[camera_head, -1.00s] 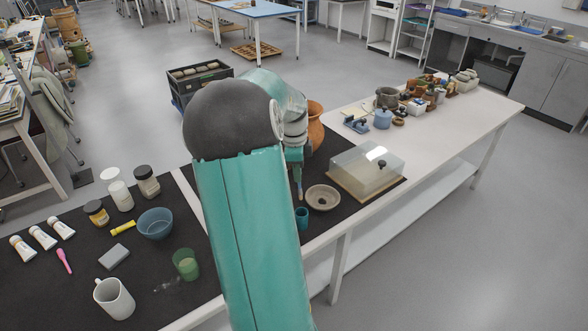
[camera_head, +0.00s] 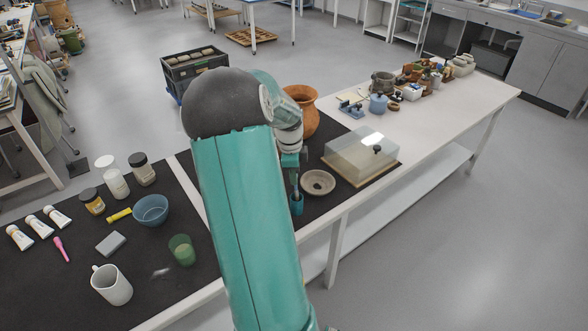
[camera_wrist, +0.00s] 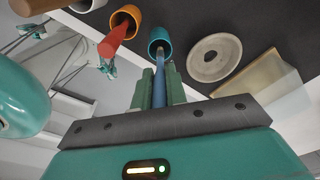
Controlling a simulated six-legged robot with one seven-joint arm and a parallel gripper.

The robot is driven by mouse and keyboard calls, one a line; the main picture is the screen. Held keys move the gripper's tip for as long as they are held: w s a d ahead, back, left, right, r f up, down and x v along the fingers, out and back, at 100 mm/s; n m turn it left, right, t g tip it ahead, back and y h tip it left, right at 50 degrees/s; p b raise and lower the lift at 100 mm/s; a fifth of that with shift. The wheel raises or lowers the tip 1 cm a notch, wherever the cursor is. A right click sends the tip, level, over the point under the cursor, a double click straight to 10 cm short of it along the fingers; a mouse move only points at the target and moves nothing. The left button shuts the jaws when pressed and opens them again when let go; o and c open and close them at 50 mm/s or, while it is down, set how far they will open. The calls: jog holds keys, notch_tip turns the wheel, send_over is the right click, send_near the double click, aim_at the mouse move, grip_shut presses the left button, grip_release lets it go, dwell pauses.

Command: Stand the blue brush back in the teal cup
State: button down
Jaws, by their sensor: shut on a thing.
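My gripper (camera_wrist: 162,86) is shut on the blue brush (camera_wrist: 159,92), whose handle runs between the two green fingers. In the wrist view the brush's far end overlaps the mouth of the teal cup (camera_wrist: 160,38). In the head view the brush (camera_head: 295,184) hangs nearly upright below my gripper (camera_head: 291,161), and its lower end meets the top of the teal cup (camera_head: 297,206). The lower end appears to be inside the rim, but its depth is hidden. The cup stands upright on the dark mat near the table's front edge.
A grey round dish (camera_head: 318,182) lies just right of the cup, with a clear-covered box (camera_head: 362,156) beyond it. A terracotta jar (camera_head: 304,108) stands behind. An orange cup (camera_wrist: 126,20) with a reddish thing at its mouth is left of the teal cup in the wrist view.

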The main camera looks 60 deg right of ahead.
jog(key=shift+f, duration=2.15)
jog(key=c, duration=1.3)
grip_release()
jog(key=shift+c, duration=0.2)
notch_tip(320, 180, up, 14)
jog(key=w, duration=0.1)
jog(key=shift+a, duration=0.3)
jog(key=shift+f, duration=0.15)
